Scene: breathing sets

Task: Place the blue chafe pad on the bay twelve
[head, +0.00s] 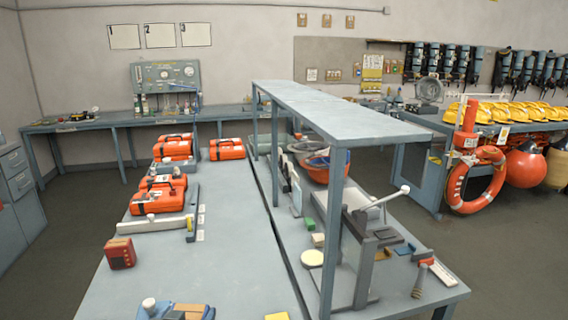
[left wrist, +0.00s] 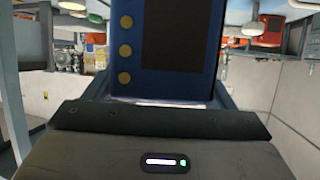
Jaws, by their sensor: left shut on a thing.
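The blue chafe pad (left wrist: 130,42) is a blue piece with brass-coloured round spots down one side and a dark panel. It stands up from my left gripper (left wrist: 165,101), which is shut on it, in the left wrist view. The gripper's dark body fills the bottom of that view, and the pad's far end is cut off at the top. At the bottom edge of the head view is a partly cut-off tan and dark-blue shape; I cannot tell what it is. My right gripper does not show. I cannot read any label for bay twelve.
A grey bench (head: 235,230) carries orange cases (head: 157,195) and a red box (head: 120,253). A raised shelf (head: 320,112) runs along its right side, with a lever device (head: 375,212) and small coloured blocks beneath. The bench's middle is clear.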

